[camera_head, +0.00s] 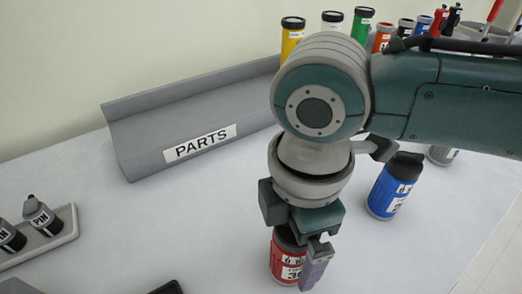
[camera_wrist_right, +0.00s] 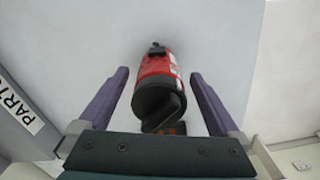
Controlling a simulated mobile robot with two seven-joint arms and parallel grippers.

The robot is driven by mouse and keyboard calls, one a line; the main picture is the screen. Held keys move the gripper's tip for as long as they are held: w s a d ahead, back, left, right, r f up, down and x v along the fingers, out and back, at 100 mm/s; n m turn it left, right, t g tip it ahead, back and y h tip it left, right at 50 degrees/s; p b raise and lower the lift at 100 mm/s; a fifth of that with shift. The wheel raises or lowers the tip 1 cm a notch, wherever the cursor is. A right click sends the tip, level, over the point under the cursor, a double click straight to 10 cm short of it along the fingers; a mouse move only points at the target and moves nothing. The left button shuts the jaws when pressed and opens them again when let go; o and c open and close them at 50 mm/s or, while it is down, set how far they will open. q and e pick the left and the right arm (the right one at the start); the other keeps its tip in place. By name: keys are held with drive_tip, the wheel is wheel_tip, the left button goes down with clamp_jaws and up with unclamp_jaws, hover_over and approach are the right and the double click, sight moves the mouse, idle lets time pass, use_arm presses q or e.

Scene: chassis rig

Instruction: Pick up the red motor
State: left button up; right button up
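The red motor (camera_head: 284,262) is a red can with a dark top and a white label. It stands on the table below my right gripper (camera_head: 308,268), partly hidden behind it in the head view. In the right wrist view the red motor (camera_wrist_right: 158,82) shows between the two purple fingers of my right gripper (camera_wrist_right: 158,85). The fingers are spread, with a visible gap on each side of the motor. My left gripper does not show in either view.
A blue motor (camera_head: 386,196) stands to the right. A grey PARTS tray (camera_head: 140,136) lies at the back, with several coloured cans behind my arm. A tray with PIN containers (camera_head: 42,216) is at the left. The table between is clear.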

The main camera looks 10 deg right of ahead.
clamp_jaws()
idle(0.6)
